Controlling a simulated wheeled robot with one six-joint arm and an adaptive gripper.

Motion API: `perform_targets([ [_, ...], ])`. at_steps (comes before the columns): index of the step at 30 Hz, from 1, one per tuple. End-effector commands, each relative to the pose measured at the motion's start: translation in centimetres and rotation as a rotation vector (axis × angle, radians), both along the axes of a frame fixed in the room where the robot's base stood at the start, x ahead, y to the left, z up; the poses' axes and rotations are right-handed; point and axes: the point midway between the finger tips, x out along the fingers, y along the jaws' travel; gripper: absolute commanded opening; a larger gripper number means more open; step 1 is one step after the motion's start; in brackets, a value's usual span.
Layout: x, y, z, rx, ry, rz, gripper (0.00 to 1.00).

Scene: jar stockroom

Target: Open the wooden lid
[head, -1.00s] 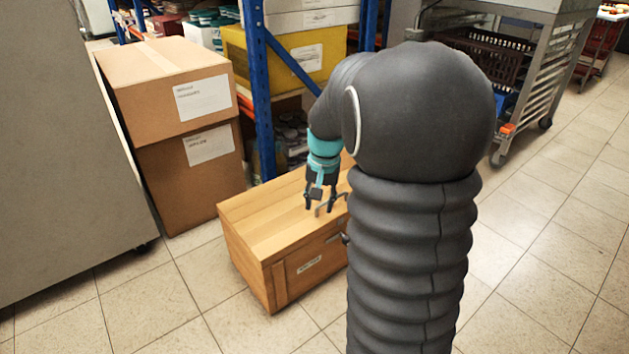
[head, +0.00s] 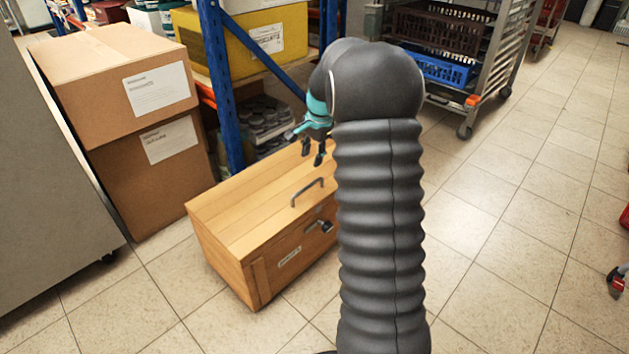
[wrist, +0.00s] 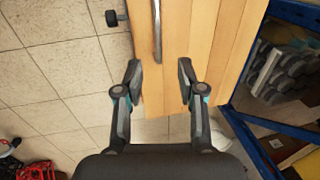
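The wooden lid (head: 245,211) lies shut on a wooden chest (head: 228,268) on the floor. A dark metal bar handle (head: 307,191) stands on the lid near its front edge. A dark latch or padlock (head: 326,226) is on the chest's front, below the lid edge. My gripper (head: 313,153) is above the far right part of the lid, apart from the handle. In the wrist view my gripper (wrist: 160,80) is open and empty, with the handle (wrist: 157,30) ahead between the lines of its fingers. My arm hides the chest's right end.
Stacked cardboard boxes (head: 124,95) stand left of the chest, beside a grey cabinet (head: 45,190). A blue-framed shelf (head: 222,85) rises close behind the chest. A metal rack (head: 500,60) with crates stands at the back right.

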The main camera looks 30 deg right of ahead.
Motion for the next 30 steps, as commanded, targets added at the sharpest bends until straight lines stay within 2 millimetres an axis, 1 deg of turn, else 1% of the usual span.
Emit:
perform_targets([
  [1,0.1,0.1,-1.1,0.001,0.003,0.000,0.39],
  [9,1.0,0.3,-6.1,0.001,0.004,-0.001,0.39],
  [12,1.3,0.3,-7.9,0.001,0.004,-0.002,0.39],
  [16,1.6,0.4,-9.7,0.001,0.002,-0.002,0.39],
  [18,1.8,0.5,-10.5,0.000,0.001,-0.002,0.39],
  [22,2.0,0.5,-11.4,0.000,0.001,-0.002,0.39],
  [30,2.1,0.5,-11.8,-0.001,0.000,-0.002,0.39],
])
